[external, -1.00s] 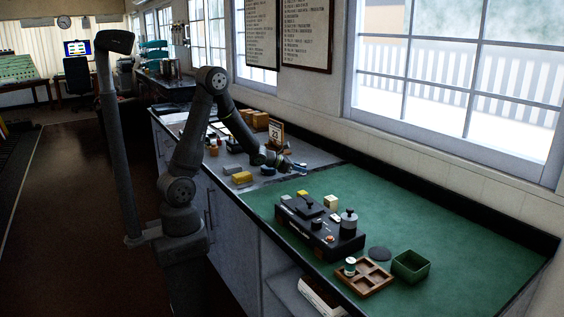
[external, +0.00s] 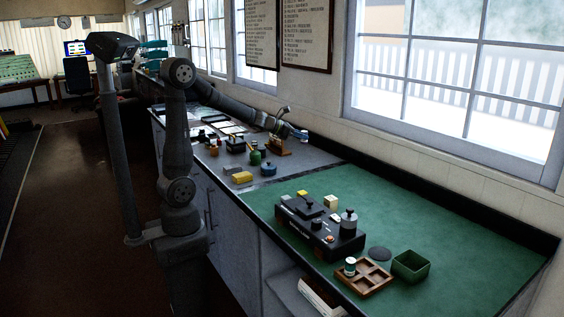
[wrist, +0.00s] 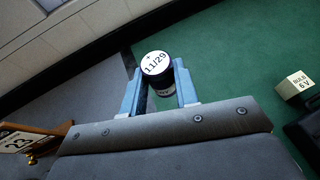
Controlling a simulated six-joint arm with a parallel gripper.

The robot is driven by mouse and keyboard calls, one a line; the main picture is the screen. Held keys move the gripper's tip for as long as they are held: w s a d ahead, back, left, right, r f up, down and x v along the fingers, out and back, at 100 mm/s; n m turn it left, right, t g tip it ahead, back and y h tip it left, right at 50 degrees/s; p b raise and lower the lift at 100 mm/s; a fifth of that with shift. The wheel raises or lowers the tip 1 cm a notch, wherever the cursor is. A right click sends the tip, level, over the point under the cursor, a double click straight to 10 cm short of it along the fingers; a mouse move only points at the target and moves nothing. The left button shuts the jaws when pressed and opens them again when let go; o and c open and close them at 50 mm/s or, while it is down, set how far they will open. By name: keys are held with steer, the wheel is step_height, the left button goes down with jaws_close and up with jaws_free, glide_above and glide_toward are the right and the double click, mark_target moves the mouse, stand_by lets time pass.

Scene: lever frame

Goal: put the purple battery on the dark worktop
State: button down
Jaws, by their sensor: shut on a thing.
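The purple battery (wrist: 159,68) is a dark cylinder with a white round end marked 11/29 in the wrist view. My gripper (wrist: 156,82) is shut on it, with a blue finger on each side. In the external view my gripper (external: 300,134) is near the window wall, over the back of the bench; the battery cannot be made out there. The dark grey worktop (external: 308,160) lies left of the green mat (external: 400,210). In the wrist view, grey worktop (wrist: 80,105) shows left of the battery and green mat right of it.
A calendar stand (wrist: 22,143) is close to my gripper on the left. On the worktop are a yellow block (external: 242,177), a blue round item (external: 268,169) and a green bottle (external: 256,157). A black device (external: 318,228), wooden tray (external: 364,289) and green box (external: 411,266) are on the mat.

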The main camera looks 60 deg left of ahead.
mark_target(303, 132)
steer(key=r, duration=0.3)
steer(key=shift+w+d+r, duration=0.25)
steer(key=shift+d, duration=0.15)
steer(key=w+d+r, duration=0.1)
steer(key=w+d, duration=0.1)
steer(key=d, duration=1.5)
steer(key=w+d+r, duration=0.1)
steer(key=w+d, duration=0.1)
steer(key=d, duration=1.5)
steer(key=s+d, duration=0.6)
steer(key=d, duration=0.3)
steer(key=s+d, duration=0.5)
steer(key=d, duration=0.5)
steer(key=s+d+f, duration=0.1)
steer(key=s+d, duration=0.4)
steer(key=s, duration=0.5)
steer(key=s+d, duration=0.6)
steer(key=s, duration=0.4)
steer(key=s+d+f, duration=0.1)
steer(key=s+d, duration=0.4)
steer(key=s, duration=0.5)
step_height(303, 132, down, 11)
steer(key=x, duration=0.4)
steer(key=a+f+x, duration=0.1)
steer(key=x, duration=0.3)
steer(key=f+x, duration=0.1)
steer(key=x, duration=0.3)
steer(key=shift+a+f, duration=0.25)
steer(key=shift+f, duration=1.95)
